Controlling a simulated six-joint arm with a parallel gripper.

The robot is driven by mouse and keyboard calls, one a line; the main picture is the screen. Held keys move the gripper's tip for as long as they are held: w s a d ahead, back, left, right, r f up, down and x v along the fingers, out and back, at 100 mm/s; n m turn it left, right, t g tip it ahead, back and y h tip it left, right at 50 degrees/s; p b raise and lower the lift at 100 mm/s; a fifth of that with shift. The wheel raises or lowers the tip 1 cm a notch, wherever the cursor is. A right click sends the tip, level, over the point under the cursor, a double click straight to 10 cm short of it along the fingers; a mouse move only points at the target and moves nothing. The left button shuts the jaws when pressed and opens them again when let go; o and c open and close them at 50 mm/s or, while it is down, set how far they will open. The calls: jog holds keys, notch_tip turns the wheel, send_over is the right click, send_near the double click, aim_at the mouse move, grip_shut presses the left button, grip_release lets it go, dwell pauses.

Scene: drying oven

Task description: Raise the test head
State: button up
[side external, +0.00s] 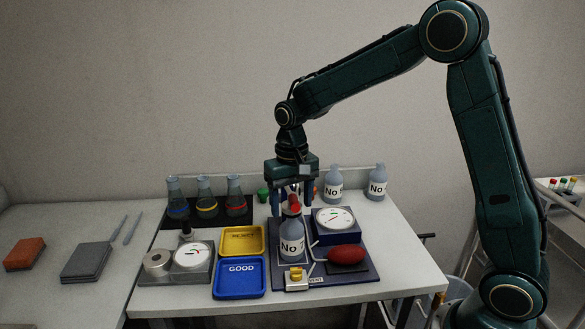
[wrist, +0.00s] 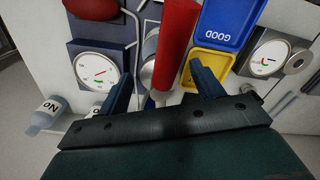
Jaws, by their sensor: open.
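A red handle-like part (side external: 295,198) stands upright behind a grey bottle marked "No" (side external: 291,240), on the dark blue test board (side external: 357,275). In the wrist view the red part (wrist: 176,42) runs between my finger tips, with a pale metal cylinder (wrist: 149,72) beside it. I cannot tell which of these is the test head; its lower parts are hidden. My gripper (side external: 292,205) points down around the red part, fingers apart. In the wrist view my gripper (wrist: 161,84) is open, with visible gaps beside the red part.
A pressure gauge (side external: 334,217) and red bulb (side external: 347,254) sit at the board's right. A yellow tray (side external: 241,252) and blue GOOD tray (side external: 239,292) lie to the left. Flasks (side external: 204,205) and bottles (side external: 334,190) stand behind.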

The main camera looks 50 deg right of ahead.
aim_at(291, 191)
jog(key=shift+c, duration=0.3)
jog(key=c, duration=1.1)
jog(key=shift+w+d+r+g+y, duration=0.25)
jog(key=shift+r+g+y, duration=0.2)
jog(key=shift+r, duration=0.15)
jog(key=shift+w+d+r+g+y, duration=0.25)
jog(key=shift+r+g+y, duration=0.15)
jog(key=shift+r, duration=0.2)
jog(key=shift+w+r+y, duration=0.15)
jog(key=shift+r+y, duration=0.1)
jog(key=shift+r, duration=0.05)
jog(key=shift+r+g, duration=0.25)
jog(key=shift+g, duration=0.1)
jog(key=shift+d+r, duration=0.1)
